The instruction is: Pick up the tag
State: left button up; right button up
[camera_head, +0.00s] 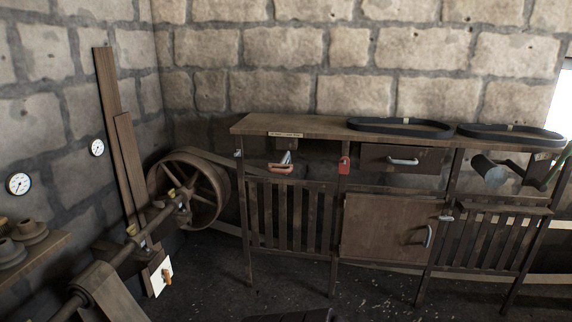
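A small red tag-like piece (344,165) hangs on the front of the wooden bench, on the upright left of the drawer; it could also be a padlock. A pale card (157,274) with an orange piece on it is at the lower left, by the shaft. I cannot tell which of these is the task's tag. A pale label strip (286,134) is on the bench's front edge. Neither of my grippers is in view.
The bench (250,124) carries two black belts (400,127). A drawer (377,157), a cupboard door (385,227) and slatted panels are below. A spoked wheel (214,194) and shaft stand left. A grey can-like object (488,170) is right. Dark floor lies in front.

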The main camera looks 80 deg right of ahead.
aim_at(343, 169)
jog(key=z, duration=3.1)
jog(key=i+z, duration=0.1)
jog(key=i, duration=0.15)
